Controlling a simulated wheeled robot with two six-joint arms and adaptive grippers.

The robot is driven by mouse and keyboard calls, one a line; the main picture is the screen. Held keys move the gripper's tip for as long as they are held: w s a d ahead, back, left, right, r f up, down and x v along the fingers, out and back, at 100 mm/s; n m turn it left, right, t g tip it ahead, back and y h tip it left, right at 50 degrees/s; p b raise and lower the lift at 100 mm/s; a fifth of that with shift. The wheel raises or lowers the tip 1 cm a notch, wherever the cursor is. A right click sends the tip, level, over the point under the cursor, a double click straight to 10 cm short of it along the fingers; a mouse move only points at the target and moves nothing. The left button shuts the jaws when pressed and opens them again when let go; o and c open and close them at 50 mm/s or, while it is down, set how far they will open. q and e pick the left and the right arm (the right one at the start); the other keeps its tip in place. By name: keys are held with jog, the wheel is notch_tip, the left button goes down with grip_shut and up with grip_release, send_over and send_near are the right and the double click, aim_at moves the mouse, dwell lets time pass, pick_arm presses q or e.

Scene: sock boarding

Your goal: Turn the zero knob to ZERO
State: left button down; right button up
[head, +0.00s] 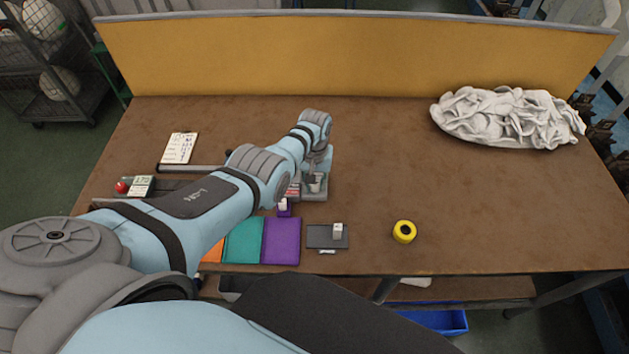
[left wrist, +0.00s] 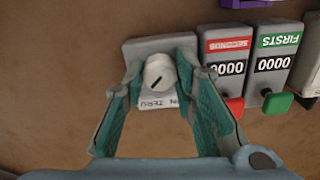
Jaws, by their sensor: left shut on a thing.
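The zero knob (left wrist: 159,72) is a white round knob with a short dark slanted line on it. It sits on a grey block (left wrist: 185,42) in the left wrist view, above a white label (left wrist: 158,102) whose upside-down lettering is partly hidden. My left gripper (left wrist: 159,65) has its green-padded fingers on either side of the knob and is shut on it. In the head view, my left gripper (head: 316,175) is low over the grey block (head: 322,193) and largely hides the knob. My right gripper is not in view.
Beside the knob block stand two counters, a red-labelled one (left wrist: 227,68) and a green-labelled FIRSTS one (left wrist: 274,65), with red and green levers. A yellow roll (head: 404,231) lies to the right, and a pile of white socks (head: 508,118) at the back right. The table centre is clear.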

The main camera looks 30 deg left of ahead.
pick_arm(q)
jog(key=shift+s+d+f, duration=0.1)
jog(key=shift+s+f, duration=0.05)
jog(key=c, duration=1.4)
grip_release()
jog(key=shift+c, duration=0.2)
jog(key=shift+o, duration=0.7)
notch_tip(320, 180, up, 12)
